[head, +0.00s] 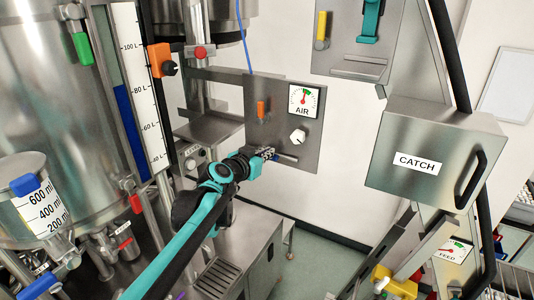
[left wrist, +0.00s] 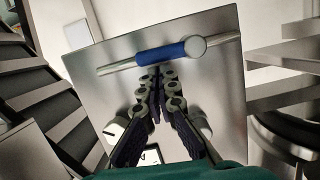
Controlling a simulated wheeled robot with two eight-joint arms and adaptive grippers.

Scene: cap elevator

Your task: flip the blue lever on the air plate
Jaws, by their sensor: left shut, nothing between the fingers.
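The air plate (head: 258,98) is a steel panel on the wall, with a gauge marked AIR (head: 304,100). The blue lever (left wrist: 162,53) shows clearly in the left wrist view, lying along a thin steel pipe (left wrist: 225,41) across the plate, its round pivot at the right end. In the head view my gripper mostly hides it. My left gripper (head: 270,153) is at the lower part of the plate, its fingers shut and empty. In the left wrist view its fingertips (left wrist: 158,72) are just below the lever's handle; I cannot tell whether they touch it. My right gripper is not in view.
The plate also carries an orange lever (head: 262,109) and a white knob (head: 298,136). A steel CATCH box (head: 432,155) stands out on the right. A large tank (head: 75,90) and a level scale (head: 136,80) fill the left. Open floor shows below the plate.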

